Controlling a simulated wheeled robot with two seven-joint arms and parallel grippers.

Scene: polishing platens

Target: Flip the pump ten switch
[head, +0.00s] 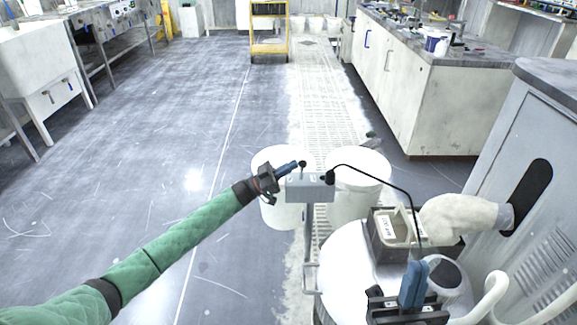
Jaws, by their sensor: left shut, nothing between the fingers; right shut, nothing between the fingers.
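A small grey switch box (312,190) stands on a thin post near the middle of the head view. A small black ball-tipped lever (302,164) sticks up at its top left, and a black cable leaves its top right. I cannot read any pump number on it. My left gripper (297,164), on the green-sleeved arm, is shut and empty. Its blue fingertips are right beside the lever; I cannot tell whether they touch it. My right gripper (415,268) is shut and empty at the lower right, in front of a white round vessel (345,270), well away from the box.
Two white buckets (358,200) stand behind the box. A labelled grey holder (383,238) sits on the vessel. A grey cabinet (535,130) with a dark slot is at the right. A yellow cart (268,45) stands far back. The floor at left is clear.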

